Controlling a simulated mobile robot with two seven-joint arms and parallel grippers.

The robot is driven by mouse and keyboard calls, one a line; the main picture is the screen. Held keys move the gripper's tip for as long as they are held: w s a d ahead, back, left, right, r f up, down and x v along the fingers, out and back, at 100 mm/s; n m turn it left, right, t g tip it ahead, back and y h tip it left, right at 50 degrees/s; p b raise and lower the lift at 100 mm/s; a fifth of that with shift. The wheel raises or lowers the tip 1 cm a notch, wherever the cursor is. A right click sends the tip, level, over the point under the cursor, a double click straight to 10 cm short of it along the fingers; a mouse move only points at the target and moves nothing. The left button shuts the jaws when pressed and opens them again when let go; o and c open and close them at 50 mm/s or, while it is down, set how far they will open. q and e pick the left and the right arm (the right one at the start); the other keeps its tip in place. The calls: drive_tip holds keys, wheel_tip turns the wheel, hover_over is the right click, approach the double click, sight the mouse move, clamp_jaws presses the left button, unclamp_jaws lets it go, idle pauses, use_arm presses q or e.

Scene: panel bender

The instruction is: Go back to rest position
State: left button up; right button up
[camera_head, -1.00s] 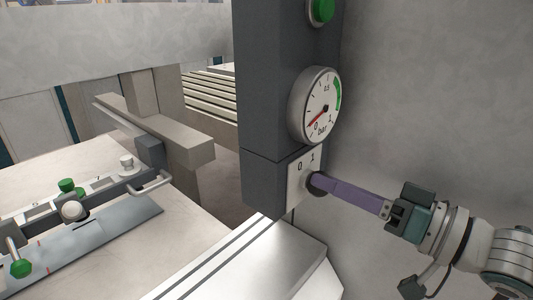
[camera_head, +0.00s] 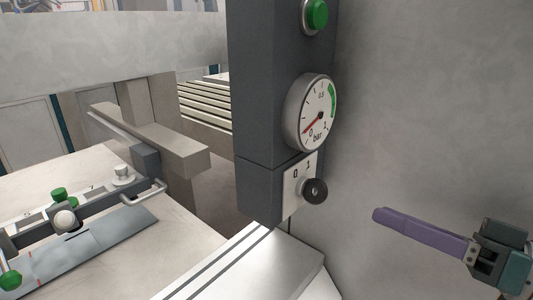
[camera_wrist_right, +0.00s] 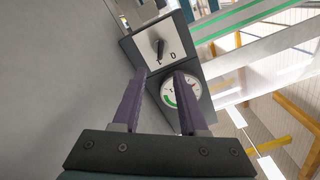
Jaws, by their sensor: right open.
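My right gripper (camera_head: 378,214) is at the right of the head view, apart from the black rotary knob (camera_head: 314,191) on the 0/1 switch plate (camera_head: 292,188). In the right wrist view, the purple fingers of my right gripper (camera_wrist_right: 164,75) are parted with nothing between them. The switch plate (camera_wrist_right: 143,54) with its knob (camera_wrist_right: 160,48) shows beyond the fingertips there. My left gripper is not in the head view.
A pressure gauge (camera_head: 311,113) and a green button (camera_head: 316,14) are on the dark column (camera_head: 262,90) above the switch. A worktable (camera_head: 160,250) with a clamp rail and green knobs lies at the left. Open space lies between my right gripper and the column.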

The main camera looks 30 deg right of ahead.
drive_tip(key=a+f+g+h, duration=0.5)
drive_tip(key=a+f, duration=0.2)
drive_tip(key=s+a+r+n+g+h, duration=0.1)
drive_tip(key=s+a+n+g, duration=0.1)
drive_tip(key=s+g, duration=0.3)
drive_tip(key=s+a+r+n+g+h, duration=0.1)
drive_tip(key=s+a+r+n+g, duration=0.15)
drive_tip(key=s, duration=0.45)
wheel_tip(320, 180, up, 30)
drive_tip(key=p, duration=3.2)
drive_tip(key=shift+d+r+m, duration=0.2)
drive_tip(key=shift+d+m, duration=0.2)
drive_tip(key=shift+m, duration=0.05)
drive_tip(key=shift+w+g, duration=0.1)
drive_tip(key=shift+g, duration=0.15)
